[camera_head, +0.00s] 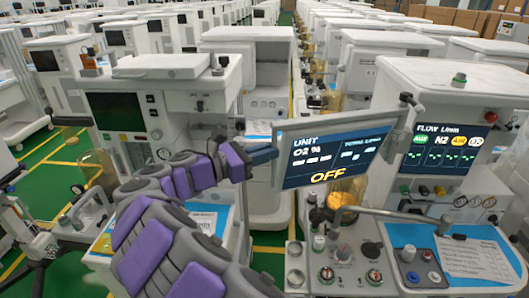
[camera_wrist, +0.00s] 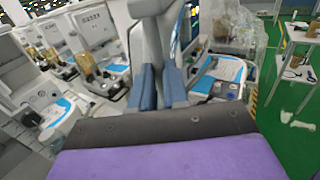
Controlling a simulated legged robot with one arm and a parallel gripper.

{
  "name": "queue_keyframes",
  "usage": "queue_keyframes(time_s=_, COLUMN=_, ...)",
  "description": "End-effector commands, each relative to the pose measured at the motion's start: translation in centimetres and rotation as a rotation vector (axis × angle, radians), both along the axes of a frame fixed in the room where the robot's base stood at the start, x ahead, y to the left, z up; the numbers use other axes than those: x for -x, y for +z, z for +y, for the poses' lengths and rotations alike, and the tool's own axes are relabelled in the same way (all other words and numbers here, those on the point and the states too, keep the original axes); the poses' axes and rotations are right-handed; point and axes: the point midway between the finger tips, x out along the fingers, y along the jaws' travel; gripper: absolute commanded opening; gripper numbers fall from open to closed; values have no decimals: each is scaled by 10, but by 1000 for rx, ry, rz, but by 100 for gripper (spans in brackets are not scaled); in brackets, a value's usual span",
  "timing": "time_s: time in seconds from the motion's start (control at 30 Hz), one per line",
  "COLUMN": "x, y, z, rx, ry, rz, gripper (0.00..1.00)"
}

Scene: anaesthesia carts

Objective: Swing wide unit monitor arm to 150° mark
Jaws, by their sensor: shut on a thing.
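The monitor (camera_head: 335,152) is a flat screen reading "UNIT", "O2 %" and "OFF", in front of the wide cart (camera_head: 390,80) with the flow panel, right of centre in the head view. A grey bar (camera_head: 385,213) runs below it over the cart's worktop; how it joins the monitor is unclear. My gripper (camera_head: 265,156) is shut on the monitor's left edge. In the wrist view, the blue fingers of my gripper (camera_wrist: 158,75) stand either side of a grey upright part, seemingly the monitor edge-on (camera_wrist: 150,40). No 150° mark can be made out.
A cart with a dark screen (camera_head: 117,112) stands close on the left, beside my arm. The flow panel (camera_head: 443,137) is close behind the monitor's right side. Knobs (camera_head: 373,277) and a paper sheet (camera_head: 470,257) are on the worktop below. Rows of carts fill the back.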

Motion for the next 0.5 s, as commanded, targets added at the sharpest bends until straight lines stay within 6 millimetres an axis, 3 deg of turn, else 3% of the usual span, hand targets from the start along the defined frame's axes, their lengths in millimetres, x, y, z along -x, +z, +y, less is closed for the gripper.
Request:
queue_keyframes(time_s=0.23, x=5, y=2, z=0, rx=6, ry=17, rz=2, gripper=0)
queue_keyframes(time_s=0.5, x=26, y=4, z=-5, rx=9, ry=73, rz=3, gripper=0)
